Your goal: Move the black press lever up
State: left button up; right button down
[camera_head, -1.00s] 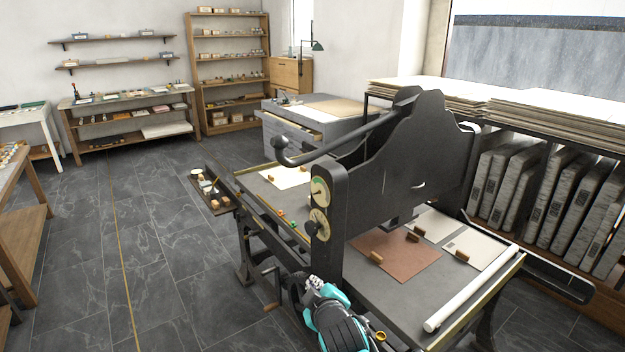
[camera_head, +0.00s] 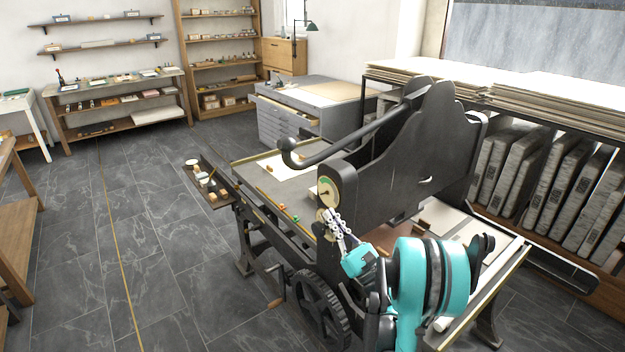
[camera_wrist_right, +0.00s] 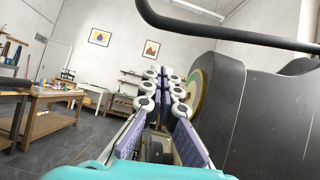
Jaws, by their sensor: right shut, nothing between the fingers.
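The black press lever (camera_head: 350,146) is a long curved bar with a ball at its left end. It runs from the top of the black press (camera_head: 390,165) down to the left, its ball end above the press bed. In the right wrist view the lever (camera_wrist_right: 225,36) crosses the top, above and beyond my fingers. My right gripper (camera_head: 330,218) is in front of the lower dial on the press's near side, below the lever and apart from it. In the right wrist view its fingers (camera_wrist_right: 163,78) are together and empty. My left gripper is not in view.
A round dial (camera_head: 327,192) sits on the press's near side, close to my right fingers. A spoked wheel (camera_head: 320,308) is below. A small tray (camera_head: 212,182) juts out left of the bed. Open floor lies to the left.

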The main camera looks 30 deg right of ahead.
jog(key=s+r+b+x, duration=0.1)
jog(key=r+x, duration=0.1)
jog(key=x, duration=0.9)
jog(key=shift+s+r, duration=0.15)
jog(key=shift+r, duration=0.05)
jog(key=shift+a+r, duration=0.1)
